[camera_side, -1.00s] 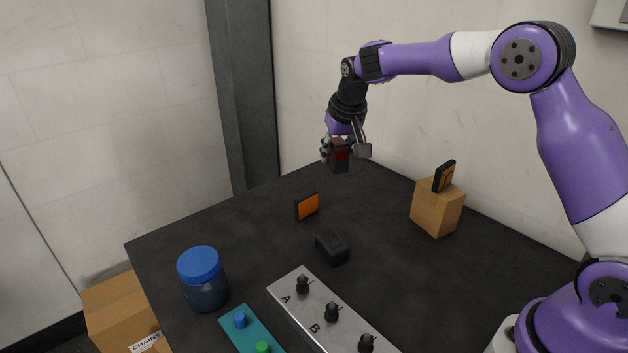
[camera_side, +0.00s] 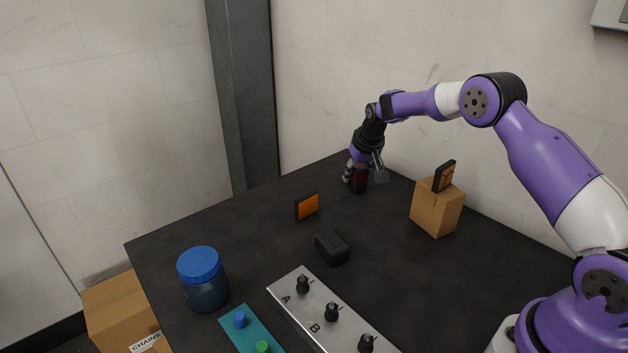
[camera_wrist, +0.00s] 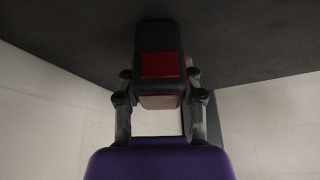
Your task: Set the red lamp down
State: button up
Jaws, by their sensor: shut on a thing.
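The red lamp (camera_side: 359,181) is a small dark block with a red face, low at the far end of the black table. In the wrist view the lamp (camera_wrist: 160,65) stands between the two fingers. My gripper (camera_side: 358,170) is shut on it from above. It also shows in the wrist view (camera_wrist: 158,88). The lamp's lower end is at or very near the table top; I cannot tell whether it touches.
An orange-faced lamp (camera_side: 307,207) and a black block (camera_side: 332,248) are on the table (camera_side: 270,235). A cardboard box (camera_side: 437,210) bears another dark and orange piece (camera_side: 444,176). A blue-lidded jar (camera_side: 203,284), a teal board (camera_side: 247,333) and a grey lettered panel (camera_side: 318,312) are nearer.

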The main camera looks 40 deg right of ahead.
jog(key=o, duration=1.2)
jog(key=shift+f, duration=0.1)
jog(key=shift+c, duration=0.2)
jog(key=s+a+r+n, duration=0.1)
jog(key=s+a+r, duration=0.25)
jog(key=r, duration=0.45)
jog(key=s+a+r, duration=0.3)
jog(key=s+r, duration=0.2)
jog(key=r, duration=0.3)
jog(key=s+a+n, duration=0.1)
jog(key=s+a, duration=0.2)
jog(key=s, duration=0.3)
jog(key=s+a+n+t+y, duration=0.1)
jog(key=s+a, duration=0.2)
jog(key=s, duration=0.4)
jog(key=s+a+n, duration=0.1)
jog(key=s+a, duration=0.2)
jog(key=s, duration=0.4)
jog(key=shift+a+n+y, duration=0.15)
jog(key=shift+n+y, duration=0.15)
jog(key=shift+y, duration=0.1)
